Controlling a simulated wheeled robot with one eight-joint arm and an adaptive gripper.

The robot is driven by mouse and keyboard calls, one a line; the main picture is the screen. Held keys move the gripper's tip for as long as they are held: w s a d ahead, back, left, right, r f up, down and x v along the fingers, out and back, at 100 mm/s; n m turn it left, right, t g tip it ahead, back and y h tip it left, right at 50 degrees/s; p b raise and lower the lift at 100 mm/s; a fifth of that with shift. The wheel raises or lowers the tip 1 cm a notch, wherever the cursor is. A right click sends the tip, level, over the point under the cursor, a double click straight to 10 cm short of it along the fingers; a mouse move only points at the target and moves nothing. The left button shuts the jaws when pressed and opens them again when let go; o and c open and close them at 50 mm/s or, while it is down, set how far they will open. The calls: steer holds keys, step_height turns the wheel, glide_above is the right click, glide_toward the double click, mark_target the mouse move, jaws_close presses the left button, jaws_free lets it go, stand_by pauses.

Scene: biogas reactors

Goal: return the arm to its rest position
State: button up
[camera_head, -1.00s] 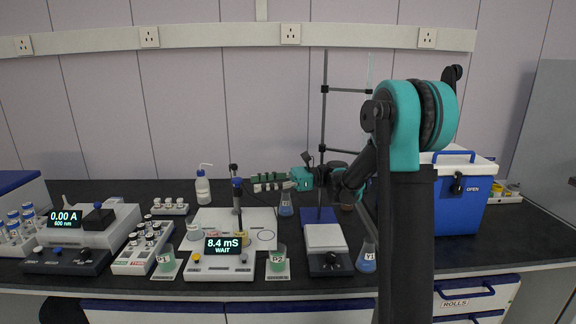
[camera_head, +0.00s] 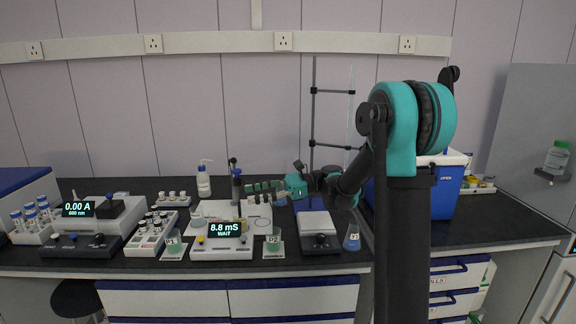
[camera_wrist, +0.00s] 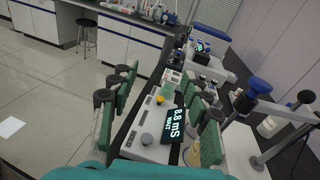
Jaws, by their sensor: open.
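My gripper (camera_head: 265,190) is at the end of my teal and black arm (camera_head: 345,185), stretched out to the left over the bench. Its green-padded fingers are apart, with nothing between them. In the wrist view the open fingers (camera_wrist: 160,105) frame the meter (camera_wrist: 152,135), whose screen reads 8.8 mS WAIT. The meter also shows in the head view (camera_head: 222,247), below and left of the gripper. A dark probe with a blue part (camera_head: 237,185) stands upright just left of the fingertips. I cannot tell the gap between them.
A balance (camera_head: 318,232) and a labelled flask (camera_head: 352,240) stand below my arm. A retort stand (camera_head: 313,130) rises behind it. A blue cool box (camera_head: 443,185) is at right. Green beakers (camera_head: 273,240), a vial rack (camera_head: 150,233) and a photometer (camera_head: 95,225) crowd the left bench.

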steer(key=s+d+f+n+t+h, duration=0.35)
steer(key=s+d+f, duration=0.2)
steer(key=f, duration=0.25)
steer(key=s+d+f+n+t+h, duration=0.2)
steer(key=s+d+f+n+h, duration=0.1)
steer(key=s+d+f+h, duration=0.4)
steer(key=s+d+f+n+t+h, duration=0.1)
steer(key=s+d+f+n+h, duration=0.2)
steer(key=d, duration=0.5)
steer(key=s+d+f+n+t+h, duration=0.2)
steer(key=s+d+f+n+h, duration=0.1)
steer(key=d, duration=0.5)
step_height(320, 180, down, 3)
steer(key=shift+s+d+f+n, duration=0.2)
steer(key=shift+s+n, duration=0.25)
steer(key=shift+n, duration=0.5)
